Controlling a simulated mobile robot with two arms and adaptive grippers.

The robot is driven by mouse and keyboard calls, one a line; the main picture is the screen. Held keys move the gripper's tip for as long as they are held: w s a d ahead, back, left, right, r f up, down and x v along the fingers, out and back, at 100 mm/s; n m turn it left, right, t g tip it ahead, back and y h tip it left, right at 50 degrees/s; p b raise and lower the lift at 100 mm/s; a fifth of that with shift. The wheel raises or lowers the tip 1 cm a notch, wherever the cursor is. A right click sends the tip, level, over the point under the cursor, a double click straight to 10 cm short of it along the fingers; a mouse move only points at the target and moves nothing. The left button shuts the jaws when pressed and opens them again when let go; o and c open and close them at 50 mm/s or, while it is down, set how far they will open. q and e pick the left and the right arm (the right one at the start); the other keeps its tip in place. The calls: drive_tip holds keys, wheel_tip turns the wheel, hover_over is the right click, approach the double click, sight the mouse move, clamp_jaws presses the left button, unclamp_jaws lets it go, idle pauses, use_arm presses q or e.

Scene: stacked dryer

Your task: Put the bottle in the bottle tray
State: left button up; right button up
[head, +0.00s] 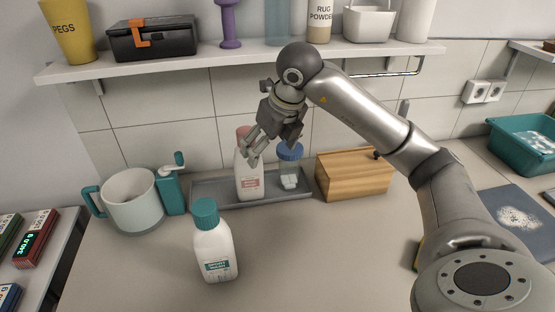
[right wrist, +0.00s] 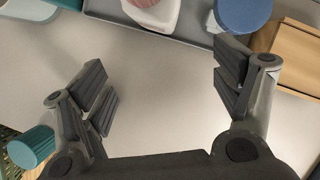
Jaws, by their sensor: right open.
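A white bottle with a teal cap (head: 213,252) stands upright on the counter, in front of the grey tray (head: 213,190). Its teal cap shows at the lower left of the right wrist view (right wrist: 30,148). In the tray stand a white bottle with a pinkish-red cap (head: 250,182) and a clear jar with a blue lid (head: 290,168). The left part of the tray is empty. My right gripper (head: 253,148) is open and empty, in front of the pink-capped bottle's upper part in the head view. In the right wrist view its fingers (right wrist: 165,83) are spread over bare counter. My left gripper is not in view.
A white and teal jug (head: 132,205) stands left of the tray, and a wooden box (head: 352,176) right of it. A shelf (head: 240,55) with a toolbox (head: 152,40) and containers hangs above. Counter around the teal-capped bottle is clear.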

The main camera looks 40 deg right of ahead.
drive_tip(key=shift+s+b, duration=0.35)
drive_tip(key=shift+s, duration=1.2)
